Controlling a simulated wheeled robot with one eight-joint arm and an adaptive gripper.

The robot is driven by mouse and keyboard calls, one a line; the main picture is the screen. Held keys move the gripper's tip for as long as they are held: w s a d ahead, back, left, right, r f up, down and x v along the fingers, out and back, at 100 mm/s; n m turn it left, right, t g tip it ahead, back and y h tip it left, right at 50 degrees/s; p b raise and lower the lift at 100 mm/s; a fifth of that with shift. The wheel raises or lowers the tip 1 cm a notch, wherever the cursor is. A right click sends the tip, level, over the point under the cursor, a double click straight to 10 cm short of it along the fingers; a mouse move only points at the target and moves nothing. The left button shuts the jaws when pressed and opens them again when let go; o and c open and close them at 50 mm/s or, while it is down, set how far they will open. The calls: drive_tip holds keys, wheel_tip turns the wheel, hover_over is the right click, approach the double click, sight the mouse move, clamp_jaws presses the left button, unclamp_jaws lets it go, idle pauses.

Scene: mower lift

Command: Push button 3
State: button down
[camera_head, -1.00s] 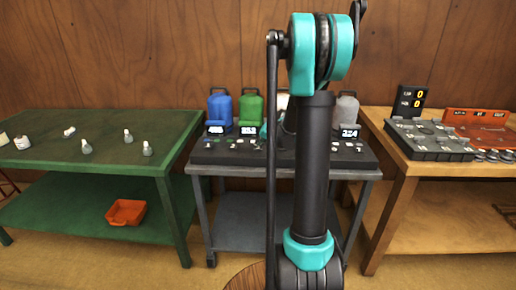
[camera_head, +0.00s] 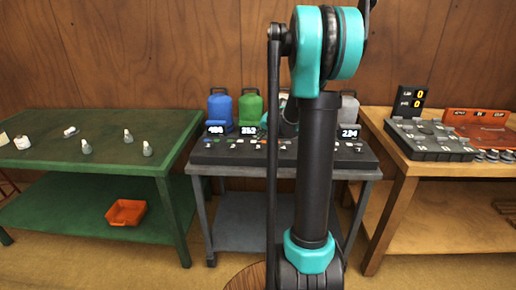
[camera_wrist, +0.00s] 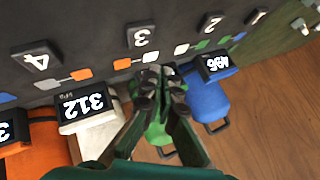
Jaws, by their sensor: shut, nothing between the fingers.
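The dark control panel (camera_head: 225,157) stands on the grey cart in the head view, partly hidden by my arm. In the wrist view, black raised keys run along it, upside down: the key marked 3 (camera_wrist: 141,37) at top centre, key 4 (camera_wrist: 36,62) to its left, keys 2 (camera_wrist: 206,25) and 1 (camera_wrist: 257,16) to its right. My gripper (camera_wrist: 153,73) is shut and empty. The head view does not show the fingertips.
A blue canister (camera_wrist: 207,102), a green one (camera_wrist: 158,132) and an orange one (camera_wrist: 45,150) stand beyond the panel, with number displays (camera_wrist: 84,106) between. A green table (camera_head: 60,125) stands left, a wooden table (camera_head: 400,160) with devices right.

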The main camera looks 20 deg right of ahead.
drive_tip(key=shift+r, duration=1.15)
drive_tip(key=s+a+f+n+g+h, duration=0.1)
drive_tip(key=s+f, duration=0.3)
drive_tip(key=s, duration=0.8)
drive_tip(key=s+a+f+n+g+h, duration=0.1)
drive_tip(key=s+a+f+n+g, duration=0.1)
drive_tip(key=s, duration=1.1)
drive_tip(key=s+a+f+n+g, duration=0.1)
drive_tip(key=s+a+f, duration=0.3)
drive_tip(key=s, duration=0.8)
wheel_tip(320, 180, down, 2)
drive_tip(key=shift+s+f+n+g+h, duration=0.2)
drive_tip(key=shift+n+g+h, duration=0.15)
drive_tip(key=shift+n, duration=0.35)
